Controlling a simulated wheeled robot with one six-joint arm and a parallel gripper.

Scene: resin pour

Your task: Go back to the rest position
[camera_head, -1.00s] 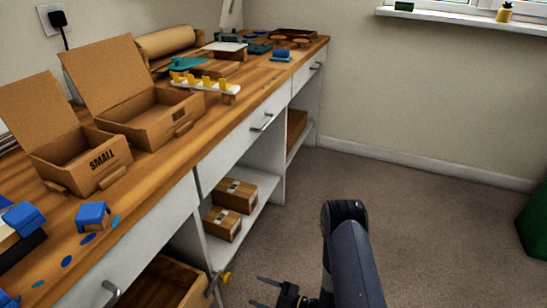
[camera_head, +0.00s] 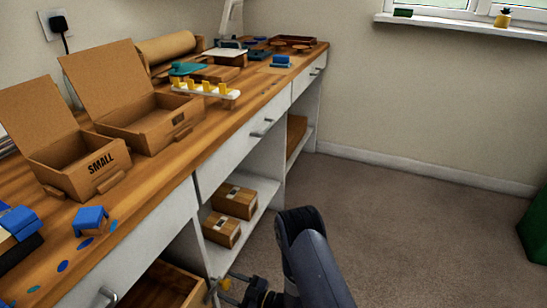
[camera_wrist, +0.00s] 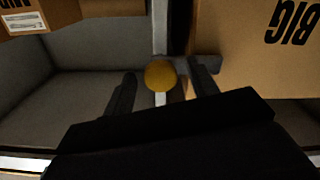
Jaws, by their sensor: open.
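My gripper (camera_head: 228,288) is low beside the front of the bench, at the bottom of the head view, partly cut off and hidden by my own arm. It is open, with its two fingers (camera_wrist: 165,88) apart in the wrist view. A round yellow knob (camera_wrist: 160,75) shows between the fingers there. The same yellow knob (camera_head: 226,284) is at the gripper in the head view, near the cabinet's lower shelf. I cannot tell whether the fingers touch it. Nothing is visibly gripped.
Cardboard boxes (camera_head: 235,201) sit on the shelf. A box marked BIG (camera_wrist: 255,55) is close at the right in the wrist view. Open boxes (camera_head: 95,180) stand on the bench.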

